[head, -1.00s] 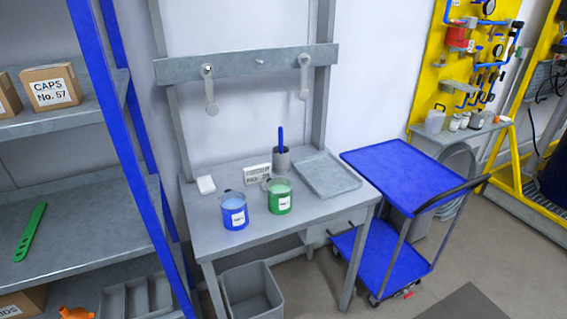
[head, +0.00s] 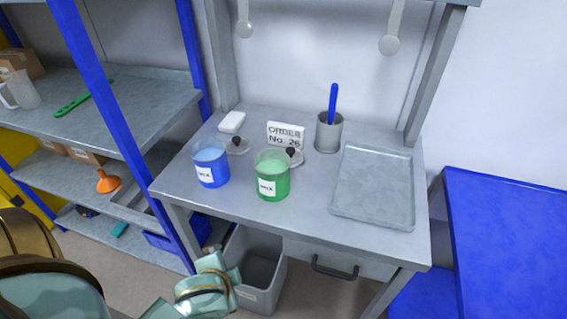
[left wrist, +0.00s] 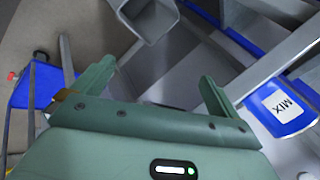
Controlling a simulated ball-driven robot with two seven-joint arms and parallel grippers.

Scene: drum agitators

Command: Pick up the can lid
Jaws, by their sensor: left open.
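Two small clear lids with dark knobs lie on the grey workbench (head: 300,212). One lid (head: 237,146) is behind the blue can (head: 210,165); the other lid (head: 294,156) is behind the green can (head: 272,176) and partly hidden by it. Both cans stand upright, uncovered, with white labels. My left gripper (left wrist: 155,88) is open with nothing between its fingers in the left wrist view. A blue can marked MIX (left wrist: 285,106) shows to its right there, apart from the fingers. My left arm enters the head view at lower left. My right gripper is not in view.
A sign (head: 286,134), a white block (head: 232,122), a cup with a blue stick (head: 328,135) and a shallow tray (head: 373,190) are on the bench. A grey bin (head: 262,275) stands below. A shelf (head: 130,108) is left, a blue trolley (head: 500,230) right.

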